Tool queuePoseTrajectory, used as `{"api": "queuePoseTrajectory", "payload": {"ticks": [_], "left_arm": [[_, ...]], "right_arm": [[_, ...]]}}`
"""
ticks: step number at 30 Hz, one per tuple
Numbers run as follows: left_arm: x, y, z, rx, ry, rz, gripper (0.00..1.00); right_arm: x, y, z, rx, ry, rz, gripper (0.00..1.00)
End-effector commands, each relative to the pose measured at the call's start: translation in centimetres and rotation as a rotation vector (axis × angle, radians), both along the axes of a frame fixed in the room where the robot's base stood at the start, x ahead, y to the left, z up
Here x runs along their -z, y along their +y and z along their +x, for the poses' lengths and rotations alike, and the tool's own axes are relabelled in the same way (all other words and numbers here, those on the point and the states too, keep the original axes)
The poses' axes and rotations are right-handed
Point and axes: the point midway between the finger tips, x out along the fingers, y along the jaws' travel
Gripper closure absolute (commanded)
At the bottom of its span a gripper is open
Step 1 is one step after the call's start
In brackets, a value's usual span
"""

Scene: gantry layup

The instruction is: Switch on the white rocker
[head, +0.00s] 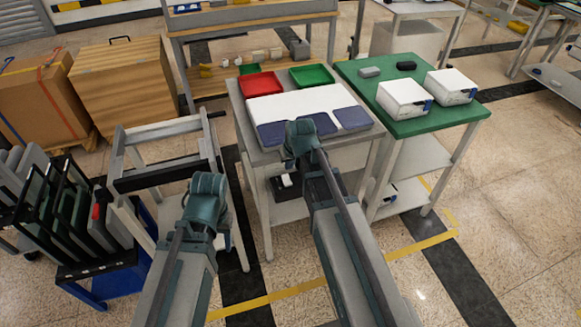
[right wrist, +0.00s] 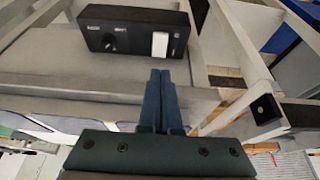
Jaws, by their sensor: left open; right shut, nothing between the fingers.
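The white rocker (right wrist: 160,44) sits on the front face of a black control box (right wrist: 135,30), at the right of a dark round knob (right wrist: 109,42). In the head view the black box (head: 296,190) is low under the grey worktable, partly hidden by my right arm. My right gripper (right wrist: 163,75) is shut and empty. In the right wrist view its tips appear just below the rocker; a gap seems to remain, but its depth is hard to tell. My left gripper (head: 206,188) is open at the left of the worktable, over the frame stand, its fingers mostly hidden.
The worktable (head: 243,110) carries red (head: 261,84) and green (head: 311,76) trays and dark blue pads (head: 352,118). A green-topped table (head: 420,122) with white boxes adjoins it on the right. A grey frame stand (head: 165,127) is at the left. Floor is free at the right.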

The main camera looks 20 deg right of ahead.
Motion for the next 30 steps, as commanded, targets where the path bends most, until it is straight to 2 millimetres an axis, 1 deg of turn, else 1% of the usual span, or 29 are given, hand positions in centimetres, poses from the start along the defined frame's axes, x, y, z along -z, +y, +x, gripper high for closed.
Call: {"api": "queuePoseTrajectory", "payload": {"ticks": [1, 12, 16, 21, 30], "left_arm": [[1.5, 0.0, 0.0, 0.0, 0.0, 0.0, 0.5], [6.6, 0.0, 0.0, 0.001, 0.0, 0.0, 0.5], [8.1, 0.0, 0.0, 0.001, 0.0, 0.0, 0.5], [9.0, 0.0, 0.0, 0.001, 0.0, 0.0, 0.5], [9.0, 0.0, 0.0, 0.001, 0.0, 0.0, 0.5]], "right_arm": [[1.5, 0.0, 0.5, 0.0, 0.0, 0.0, 1.0], [6.5, 0.1, 2.6, 0.0, 0.0, 0.0, 1.0], [8.1, 0.1, 3.3, 0.0, 0.0, 0.0, 1.0], [9.0, 0.1, 3.8, 0.0, 0.0, 0.0, 1.0], [9.0, 0.1, 3.8, 0.0, 0.0, 0.0, 1.0]]}}
